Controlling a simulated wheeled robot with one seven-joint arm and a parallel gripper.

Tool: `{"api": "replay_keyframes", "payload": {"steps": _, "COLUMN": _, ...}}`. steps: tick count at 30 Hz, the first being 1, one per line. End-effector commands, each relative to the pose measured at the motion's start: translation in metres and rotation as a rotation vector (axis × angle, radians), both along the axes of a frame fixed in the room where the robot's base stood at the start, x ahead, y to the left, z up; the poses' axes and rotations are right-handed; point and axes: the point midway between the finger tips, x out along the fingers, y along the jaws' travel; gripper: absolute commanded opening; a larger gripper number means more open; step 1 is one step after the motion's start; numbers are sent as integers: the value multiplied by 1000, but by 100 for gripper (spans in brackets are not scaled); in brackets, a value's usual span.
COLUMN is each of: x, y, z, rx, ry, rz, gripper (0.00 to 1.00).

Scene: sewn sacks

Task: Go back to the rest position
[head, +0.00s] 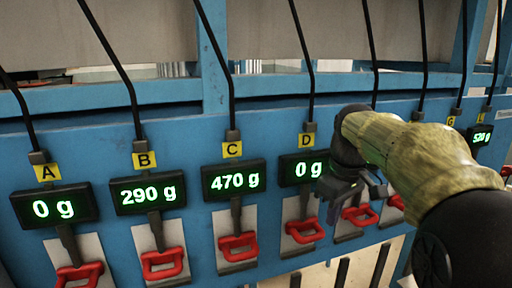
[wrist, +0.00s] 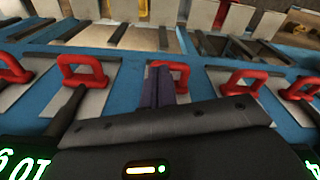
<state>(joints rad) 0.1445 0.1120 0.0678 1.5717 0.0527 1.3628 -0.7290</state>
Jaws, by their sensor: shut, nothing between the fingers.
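My gripper (head: 345,196) is at the right of centre in the head view, in front of the blue rack beside display D. Its fingers are shut with nothing between them. In the wrist view the shut dark fingers (wrist: 158,88) point toward a red handle (wrist: 180,72) and cover part of it; I cannot tell whether they touch it. Display D (head: 303,169) reads 0 g, display C (head: 234,180) 470 g, display B (head: 148,194) 290 g and display A (head: 54,205) 0 g. My arm hides the displays just right of D.
The blue rack (head: 110,105) spans the view, with black cables rising from the displays. Red handles, such as those under A (head: 80,275), B (head: 163,263) and C (head: 238,246), stick out below. Yellow letter tags sit above the displays. A far display (head: 481,138) is at the right.

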Motion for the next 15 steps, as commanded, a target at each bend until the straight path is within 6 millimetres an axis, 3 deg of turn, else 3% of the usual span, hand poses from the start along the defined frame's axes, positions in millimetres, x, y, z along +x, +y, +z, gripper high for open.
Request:
{"api": "replay_keyframes", "payload": {"steps": 3, "x": -7, "y": 5, "z": -41, "rx": -1, "ry": -6, "rz": -98, "gripper": 0}}
{"api": "replay_keyframes", "payload": {"steps": 8, "x": -22, "y": 9, "z": -93, "rx": 1, "ry": -30, "rz": -234, "gripper": 0}}
{"api": "replay_keyframes", "payload": {"steps": 15, "x": -62, "y": 17, "z": -165, "rx": 16, "ry": -64, "rz": -426, "gripper": 0}}
